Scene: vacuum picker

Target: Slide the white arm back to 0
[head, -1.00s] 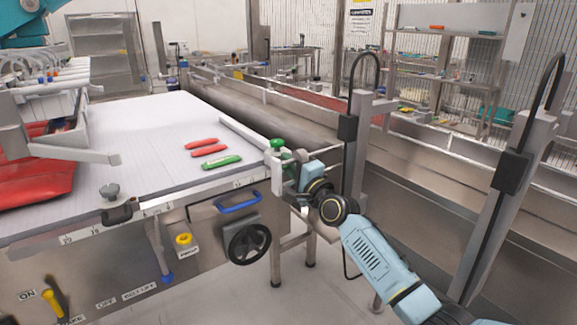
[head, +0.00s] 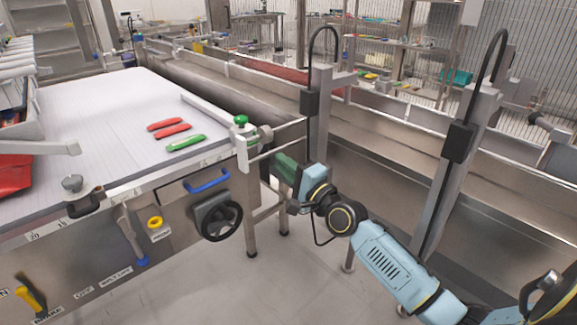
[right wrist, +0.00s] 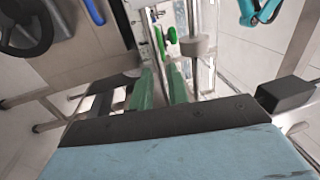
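The white arm (head: 207,112) lies across the right end of the white belt table. Its white clamp (head: 243,152) with a green knob (head: 240,121) sits on the front rail, near the right end of the scale. The knob also shows in the right wrist view (right wrist: 172,35). My right gripper (head: 277,158) is to the right of the clamp and lower, apart from it. In the right wrist view its two green fingers stand apart, with a gap between them (right wrist: 162,76) and nothing gripped. The clamp's parts show beyond the fingertips. My left gripper is not in view.
Two red packs (head: 172,131) and a green pack (head: 186,143) lie on the belt table (head: 95,120). A black handwheel (head: 219,220) and blue handle (head: 207,182) are on its front. A metal post (head: 319,125) stands just behind my right gripper.

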